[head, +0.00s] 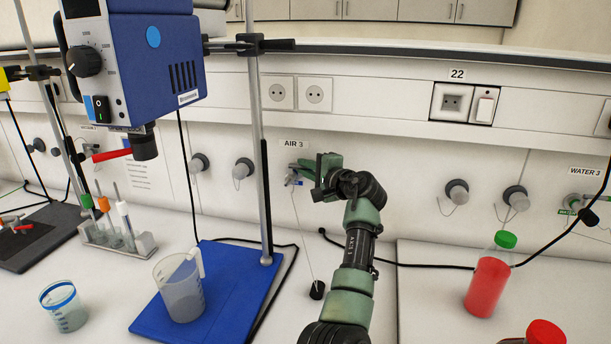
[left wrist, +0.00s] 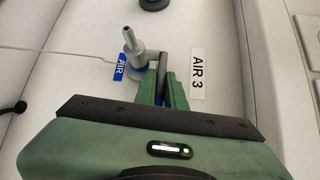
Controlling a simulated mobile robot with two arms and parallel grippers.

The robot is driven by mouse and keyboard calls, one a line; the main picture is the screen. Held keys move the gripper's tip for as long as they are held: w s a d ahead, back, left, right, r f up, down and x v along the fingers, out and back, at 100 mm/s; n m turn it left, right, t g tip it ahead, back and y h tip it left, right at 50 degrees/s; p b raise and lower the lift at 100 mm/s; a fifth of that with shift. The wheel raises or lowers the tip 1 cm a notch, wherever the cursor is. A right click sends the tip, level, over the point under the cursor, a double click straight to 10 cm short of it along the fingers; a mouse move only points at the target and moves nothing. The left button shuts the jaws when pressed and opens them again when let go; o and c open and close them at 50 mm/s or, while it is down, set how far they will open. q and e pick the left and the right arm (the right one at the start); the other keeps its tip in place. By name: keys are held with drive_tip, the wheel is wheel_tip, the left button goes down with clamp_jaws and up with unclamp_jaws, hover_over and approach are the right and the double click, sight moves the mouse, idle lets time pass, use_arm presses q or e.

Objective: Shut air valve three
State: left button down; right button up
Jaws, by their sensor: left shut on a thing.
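Air valve three (head: 294,177) is on the white wall panel, below the "AIR 3" label (head: 293,144). In the left wrist view its grey nozzle (left wrist: 130,42) and blue "AIR" tag (left wrist: 119,67) show left of the fingers, and the "AIR 3" label (left wrist: 197,72) is to the right. My left gripper (head: 313,172) is at the valve, its green fingers (left wrist: 163,88) shut on the valve's dark handle (left wrist: 164,66). The fingers and hand hide part of the handle and valve body. My right gripper is in neither view.
A blue stirrer (head: 143,60) hangs on a stand left of the valve, above a beaker (head: 181,290) on a blue base (head: 230,285). A red bottle (head: 488,280) stands at the right. Other wall fittings (head: 457,191) flank the valve.

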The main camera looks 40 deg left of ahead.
use_arm(q)
drive_tip(key=shift+a+r, duration=0.1)
drive_tip(key=shift+r, duration=0.1)
drive_tip(key=c, duration=1.8)
unclamp_jaws()
drive_tip(key=shift+w+a+f, duration=0.1)
drive_tip(key=shift+a+f, duration=0.05)
drive_tip(key=shift+f, duration=0.1)
drive_tip(key=b+v, duration=0.1)
drive_tip(key=v, duration=0.7)
drive_tip(key=shift+a+b, duration=0.1)
drive_tip(key=shift+b, duration=0.3)
